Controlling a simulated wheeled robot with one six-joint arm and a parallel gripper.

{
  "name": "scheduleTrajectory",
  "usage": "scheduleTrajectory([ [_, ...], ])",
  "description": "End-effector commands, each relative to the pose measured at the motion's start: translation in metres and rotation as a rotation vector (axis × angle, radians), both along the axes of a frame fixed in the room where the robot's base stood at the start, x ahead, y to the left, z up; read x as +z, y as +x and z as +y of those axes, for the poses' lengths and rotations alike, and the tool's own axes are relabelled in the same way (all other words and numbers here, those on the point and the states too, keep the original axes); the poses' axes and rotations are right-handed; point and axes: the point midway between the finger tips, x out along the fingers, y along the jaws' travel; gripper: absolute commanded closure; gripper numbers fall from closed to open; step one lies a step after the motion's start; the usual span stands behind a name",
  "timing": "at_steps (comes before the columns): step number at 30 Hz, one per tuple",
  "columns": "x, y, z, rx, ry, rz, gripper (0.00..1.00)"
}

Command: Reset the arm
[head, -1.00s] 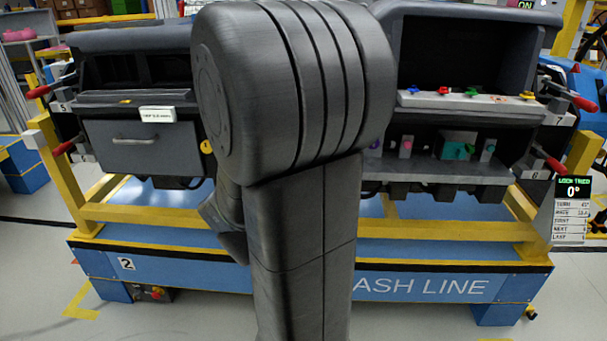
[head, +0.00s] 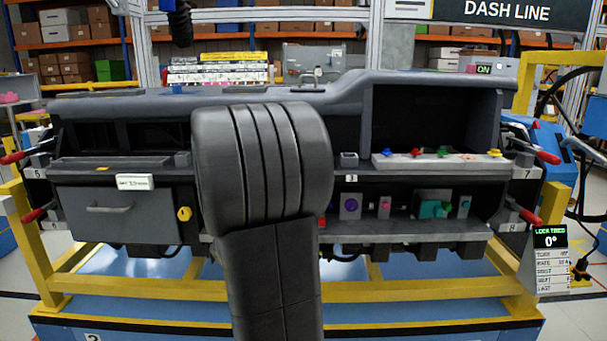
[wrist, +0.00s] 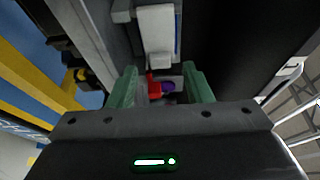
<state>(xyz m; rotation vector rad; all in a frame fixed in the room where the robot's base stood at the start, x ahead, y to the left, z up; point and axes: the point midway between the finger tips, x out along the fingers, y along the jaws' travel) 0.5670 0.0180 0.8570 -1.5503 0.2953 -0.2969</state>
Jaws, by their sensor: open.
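My arm (head: 262,190) stands upright in front of the dashboard module (head: 200,98) in the head view and hides part of its middle. My gripper (wrist: 160,84) shows in the wrist view with its two green fingers apart. A small red part (wrist: 154,89) and a purple part (wrist: 169,87) appear between the fingers in the picture, seemingly beyond them. No held object is seen. The gripper is hidden behind the arm in the head view.
The lower shelf carries a purple knob (head: 350,206) and a teal part (head: 432,208). Coloured knobs line the upper ledge (head: 400,162). A closed drawer (head: 115,215) is at left. Red clamp handles (head: 541,156) stick out at the sides. A yellow frame (head: 420,263) supports the module.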

Motion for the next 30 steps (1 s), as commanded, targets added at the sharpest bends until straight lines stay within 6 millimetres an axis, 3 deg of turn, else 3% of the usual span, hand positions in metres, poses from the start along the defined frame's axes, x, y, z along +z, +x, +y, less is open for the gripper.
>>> scheduleTrajectory([
  [8,0.001,0.037,-0.015,-0.004,0.0,0.0,0.55],
  [30,-0.001,0.029,-0.011,0.0,0.001,0.0,0.55],
])
